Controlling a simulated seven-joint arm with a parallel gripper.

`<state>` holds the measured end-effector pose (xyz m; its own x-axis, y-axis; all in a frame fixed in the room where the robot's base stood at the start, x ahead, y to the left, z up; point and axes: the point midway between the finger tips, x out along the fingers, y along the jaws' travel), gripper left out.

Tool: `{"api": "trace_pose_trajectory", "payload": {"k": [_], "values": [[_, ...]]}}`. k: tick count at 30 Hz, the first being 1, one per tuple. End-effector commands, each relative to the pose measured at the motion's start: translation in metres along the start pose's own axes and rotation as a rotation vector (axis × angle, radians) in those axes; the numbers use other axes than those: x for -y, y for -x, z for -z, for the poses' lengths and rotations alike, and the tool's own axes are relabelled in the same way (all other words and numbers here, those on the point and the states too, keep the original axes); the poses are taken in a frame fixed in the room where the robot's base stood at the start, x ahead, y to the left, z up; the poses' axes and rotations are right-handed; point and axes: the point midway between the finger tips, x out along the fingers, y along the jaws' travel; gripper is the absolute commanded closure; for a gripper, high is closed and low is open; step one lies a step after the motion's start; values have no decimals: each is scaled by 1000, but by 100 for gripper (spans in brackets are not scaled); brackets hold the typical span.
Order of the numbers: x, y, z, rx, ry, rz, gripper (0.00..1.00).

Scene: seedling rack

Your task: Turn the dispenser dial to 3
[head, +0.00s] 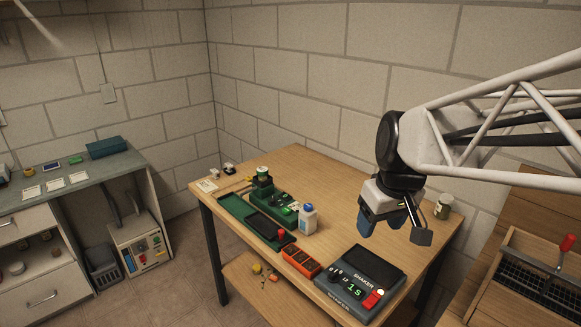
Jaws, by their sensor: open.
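A green bench device (268,212), which may be the dispenser, sits on the left part of the wooden table. It has a dark tray in front, a dark jar-like top (263,177) at the back and a small bright green part (289,210). The dial and its number are too small to make out. My gripper (394,231) hangs above the right part of the table, to the right of the green device and apart from it. It is open, pointing down, with nothing visible between its fingers.
A white bottle with a blue cap (308,220) stands against the device's right side. A small jar (442,207) stands at right. The table's back middle (325,175) is clear.

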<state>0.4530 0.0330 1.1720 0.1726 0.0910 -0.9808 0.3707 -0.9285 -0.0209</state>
Motion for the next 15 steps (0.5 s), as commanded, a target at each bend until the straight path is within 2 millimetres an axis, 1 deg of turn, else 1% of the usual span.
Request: {"api": "trace_pose_trajectory", "payload": {"k": [1, 3, 8, 15], "values": [[-1, -2, 14, 3, 31, 11, 40], [-3, -5, 33, 4, 77, 24, 40], [-5, -13, 74, 6, 183, 55, 40], [-7, -31, 136, 2, 340, 103, 40]]}}
